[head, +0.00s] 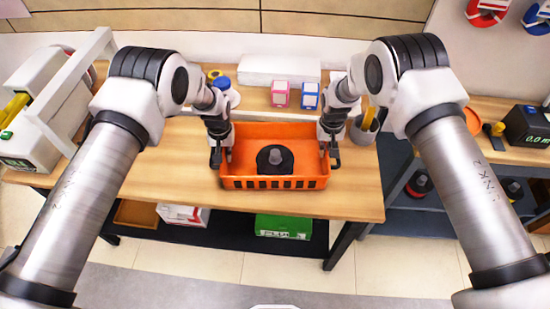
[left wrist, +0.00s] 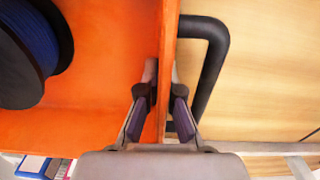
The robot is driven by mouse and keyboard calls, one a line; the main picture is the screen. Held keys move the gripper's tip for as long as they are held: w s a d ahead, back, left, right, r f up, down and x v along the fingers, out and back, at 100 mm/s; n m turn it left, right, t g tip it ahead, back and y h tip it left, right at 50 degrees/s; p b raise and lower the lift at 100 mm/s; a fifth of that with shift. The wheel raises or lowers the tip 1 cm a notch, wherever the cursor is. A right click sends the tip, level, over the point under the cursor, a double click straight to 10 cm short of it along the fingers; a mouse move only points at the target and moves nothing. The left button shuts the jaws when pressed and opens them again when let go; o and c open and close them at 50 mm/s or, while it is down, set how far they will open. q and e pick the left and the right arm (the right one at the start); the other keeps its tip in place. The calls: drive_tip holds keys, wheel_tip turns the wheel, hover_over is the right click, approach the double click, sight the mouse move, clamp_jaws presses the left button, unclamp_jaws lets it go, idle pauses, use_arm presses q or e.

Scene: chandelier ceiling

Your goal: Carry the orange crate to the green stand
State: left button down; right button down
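The orange crate (head: 240,183) sits level on the wooden table, with a black handle on each side. A dark spool (head: 275,160) lies inside it; blue windings show in the left wrist view (left wrist: 62,45). My left gripper (head: 218,150) is at the crate's left wall. In the left wrist view its fingers (left wrist: 164,75) are on either side of the orange wall (left wrist: 168,30), closed up against it, beside the black handle (left wrist: 222,50). My right gripper (head: 331,148) is at the right wall; its finger gap is too small to judge. No green stand is in view.
The wooden table (head: 355,200) has bare room left and right of the crate. Pink (head: 280,94) and blue (head: 309,96) small boxes stand behind it, with a grey cup (head: 363,130) at right. A green box (head: 283,227) is on the lower shelf.

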use_arm(q)
drive_tip(key=shift+w+r, duration=0.1)
drive_tip(key=shift+r, duration=0.1)
use_arm(e)
drive_tip(key=shift+w+r, duration=0.1)
drive_tip(key=shift+r, duration=0.1)
